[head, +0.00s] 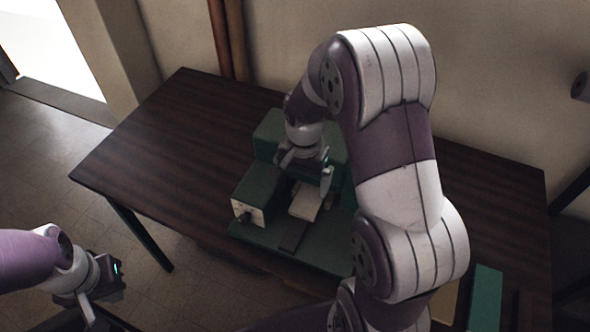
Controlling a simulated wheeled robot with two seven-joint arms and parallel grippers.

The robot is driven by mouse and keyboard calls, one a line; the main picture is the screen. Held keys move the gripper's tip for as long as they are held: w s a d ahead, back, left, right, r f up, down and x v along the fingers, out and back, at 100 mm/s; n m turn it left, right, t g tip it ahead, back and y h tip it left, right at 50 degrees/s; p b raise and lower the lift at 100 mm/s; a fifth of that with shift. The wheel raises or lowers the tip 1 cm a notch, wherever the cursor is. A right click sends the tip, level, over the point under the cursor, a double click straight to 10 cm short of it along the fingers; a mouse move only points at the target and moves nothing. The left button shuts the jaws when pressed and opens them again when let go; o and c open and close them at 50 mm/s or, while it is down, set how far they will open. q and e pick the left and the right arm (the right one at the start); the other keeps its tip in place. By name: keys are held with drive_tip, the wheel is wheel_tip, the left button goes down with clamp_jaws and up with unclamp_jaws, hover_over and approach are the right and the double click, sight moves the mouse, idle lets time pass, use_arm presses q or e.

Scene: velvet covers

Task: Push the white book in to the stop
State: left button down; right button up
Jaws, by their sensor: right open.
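The white book (306,203) lies in a dark green fixture (315,249) on the table, partly hidden behind my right gripper. My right gripper (305,168) is above the rear end of the book, with its fingers spread. Whether it touches the book cannot be told. The stop cannot be made out clearly; a taller green block (268,132) stands behind the gripper. My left gripper (100,291) is far off at the lower left, over the floor and away from the table; its fingers are not clear.
A green block with a pale front and dark knob (243,214) stands left of the book. A dark strip (293,236) lies in front of it. A green slab (485,297) lies at the table's right. My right arm hides the middle right; the table's left (175,150) is clear.

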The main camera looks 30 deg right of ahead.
sight(302, 211)
wheel_tip(302, 211, down, 13)
drive_tip(key=shift+d+r+p, duration=0.1)
drive_tip(key=shift+p, duration=0.75)
drive_tip(key=c, duration=0.9)
drive_tip(key=o, duration=0.9)
wheel_tip(302, 211, up, 13)
drive_tip(key=b, duration=0.1)
drive_tip(key=shift+b, duration=0.35)
